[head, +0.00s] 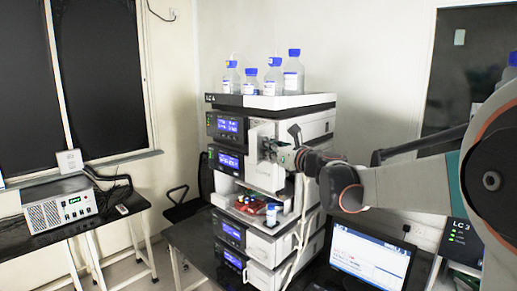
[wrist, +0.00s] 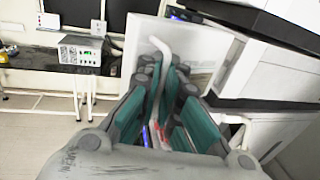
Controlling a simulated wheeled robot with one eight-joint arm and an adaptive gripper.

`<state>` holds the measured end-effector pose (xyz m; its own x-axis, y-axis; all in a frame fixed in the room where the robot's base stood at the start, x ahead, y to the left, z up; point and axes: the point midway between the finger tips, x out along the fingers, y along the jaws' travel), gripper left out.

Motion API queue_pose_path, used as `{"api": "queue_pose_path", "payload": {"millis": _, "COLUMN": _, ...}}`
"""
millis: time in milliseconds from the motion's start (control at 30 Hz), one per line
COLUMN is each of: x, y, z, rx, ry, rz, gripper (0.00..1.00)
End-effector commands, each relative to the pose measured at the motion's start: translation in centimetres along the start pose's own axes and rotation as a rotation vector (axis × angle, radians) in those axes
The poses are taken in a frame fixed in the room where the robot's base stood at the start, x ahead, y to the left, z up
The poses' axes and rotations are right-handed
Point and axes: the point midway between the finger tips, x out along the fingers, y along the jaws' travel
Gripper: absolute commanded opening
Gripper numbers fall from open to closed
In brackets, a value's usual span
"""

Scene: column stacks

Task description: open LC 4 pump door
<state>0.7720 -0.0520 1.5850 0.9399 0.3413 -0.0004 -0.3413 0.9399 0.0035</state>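The LC 4 stack (head: 275,101) stands in the middle of the head view, with bottles on top and lit screens on its modules. A white door panel (head: 265,150) stands out from its front at the upper modules. The panel also shows in the wrist view (wrist: 190,48), angled away from the stack's body, so it looks at least partly open. My gripper (head: 283,153) is at this panel. In the wrist view its teal-padded fingers (wrist: 168,75) are apart, in front of the panel. A pale curved tube or handle (wrist: 162,58) shows between them; I cannot tell whether they touch it.
Several blue-capped bottles (head: 293,72) stand on the stack. A tray with red items (head: 250,207) sits lower in it. A laptop (head: 367,256) and the LC 3 unit (head: 462,240) are at right. A power supply (head: 60,208) stands on a table at left.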

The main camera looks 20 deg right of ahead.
Motion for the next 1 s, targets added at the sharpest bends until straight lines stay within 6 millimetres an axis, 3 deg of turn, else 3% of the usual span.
{"api": "queue_pose_path", "payload": {"millis": 133, "x": -0.9, "y": -1.1, "z": -0.1, "rx": 0.002, "ry": 0.0, "rz": 0.09, "gripper": 0.0}}
{"api": "queue_pose_path", "payload": {"millis": 433, "x": -1.9, "y": -2.1, "z": 0.0, "rx": 0.002, "ry": 0.0, "rz": 0.095, "gripper": 0.0}}
{"api": "queue_pose_path", "payload": {"millis": 1000, "x": -2.1, "y": -2.4, "z": -0.1, "rx": 0.001, "ry": 0.001, "rz": 0.095, "gripper": 0.0}}
